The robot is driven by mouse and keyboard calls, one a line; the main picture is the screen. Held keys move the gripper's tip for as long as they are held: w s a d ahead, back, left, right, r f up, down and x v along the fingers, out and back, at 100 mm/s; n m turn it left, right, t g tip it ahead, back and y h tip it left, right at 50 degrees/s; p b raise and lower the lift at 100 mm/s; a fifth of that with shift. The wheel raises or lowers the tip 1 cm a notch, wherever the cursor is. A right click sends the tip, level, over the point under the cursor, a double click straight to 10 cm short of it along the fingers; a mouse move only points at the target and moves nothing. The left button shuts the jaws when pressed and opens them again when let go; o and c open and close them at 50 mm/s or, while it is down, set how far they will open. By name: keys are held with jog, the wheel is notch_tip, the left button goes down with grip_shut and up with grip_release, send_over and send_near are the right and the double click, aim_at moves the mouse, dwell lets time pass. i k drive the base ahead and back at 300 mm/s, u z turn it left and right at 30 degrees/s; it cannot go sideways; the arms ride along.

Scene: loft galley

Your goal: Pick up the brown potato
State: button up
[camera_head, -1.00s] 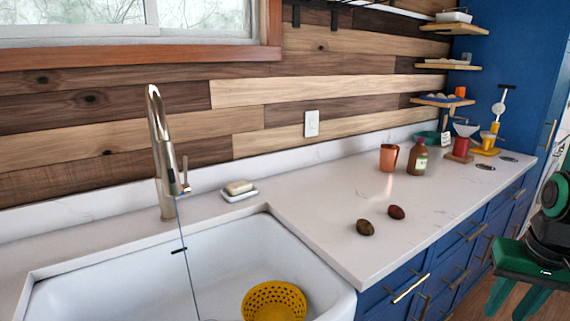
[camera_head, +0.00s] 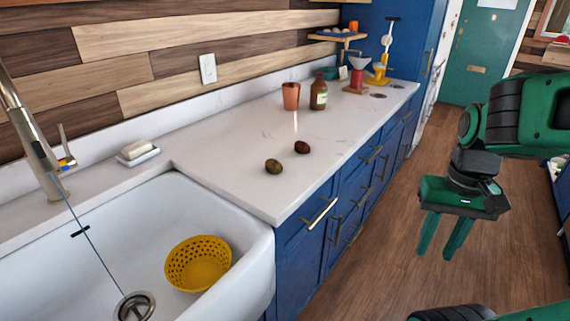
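Two small roundish things lie close together, not touching, on the white counter (camera_head: 235,120) near its front edge. One is olive-brown (camera_head: 273,166), nearer the sink. The other is dark reddish-brown (camera_head: 302,147), a little farther back and right. Both are potato-like and too small to tell surely which is the brown potato. My gripper (camera_head: 436,250) is green and hangs at the right over the floor, well away from both. Its two fingers point down with a gap between them. It is open and holds nothing.
The white sink (camera_head: 100,240) with a yellow colander (camera_head: 198,264) lies left of the pair. A copper cup (camera_head: 291,96) and a brown bottle (camera_head: 319,92) stand behind them. Blue cabinets (camera_head: 300,240) with protruding handles front the counter. The wooden floor (camera_head: 370,270) is open.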

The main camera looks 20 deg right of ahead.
aim_at(273, 166)
jog(key=z, duration=1.05)
jog(key=k, duration=0.75)
jog(key=u, duration=0.55)
jog(key=i, duration=1.05)
